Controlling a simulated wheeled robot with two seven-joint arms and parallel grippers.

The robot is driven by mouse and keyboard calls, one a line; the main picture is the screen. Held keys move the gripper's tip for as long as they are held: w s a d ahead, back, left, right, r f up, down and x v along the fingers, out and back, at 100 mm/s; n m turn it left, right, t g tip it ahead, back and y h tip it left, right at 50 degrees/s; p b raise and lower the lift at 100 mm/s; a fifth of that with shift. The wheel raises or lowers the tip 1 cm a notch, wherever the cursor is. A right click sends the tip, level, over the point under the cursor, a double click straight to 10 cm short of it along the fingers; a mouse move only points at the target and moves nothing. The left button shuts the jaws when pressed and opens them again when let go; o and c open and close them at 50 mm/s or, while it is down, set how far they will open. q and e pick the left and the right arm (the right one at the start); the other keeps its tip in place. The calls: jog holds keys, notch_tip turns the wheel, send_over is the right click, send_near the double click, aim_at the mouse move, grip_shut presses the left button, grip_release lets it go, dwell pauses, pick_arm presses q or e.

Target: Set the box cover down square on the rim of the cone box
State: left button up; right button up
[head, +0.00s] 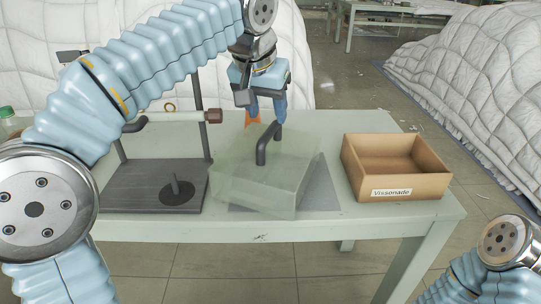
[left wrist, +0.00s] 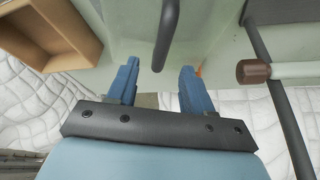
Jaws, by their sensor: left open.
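The box cover (head: 255,187) is a pale green, see-through block shape with a dark bent handle (head: 262,150) on top. It stands mid-table, turned askew to the grey mat (head: 325,190) under it. I cannot tell a separate cone box rim beneath it. A bit of orange, perhaps a cone (head: 252,118), shows behind the cover. My left gripper (head: 267,108) is open and empty, at the handle's far end. In the left wrist view the handle (left wrist: 166,35) appears between the fingertips (left wrist: 158,72); contact is unclear. My right gripper is out of view.
At the left is a dark stand (head: 130,190) with a pale rod (head: 178,117) ending in a brown knob. White quilted heaps (head: 480,65) lie beyond the table.

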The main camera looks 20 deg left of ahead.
aim_at(269, 129)
pick_arm(q)
jog(key=x, duration=0.6)
jog(key=shift+s+f, duration=0.1)
jog(key=shift+f, duration=0.35)
grip_shut()
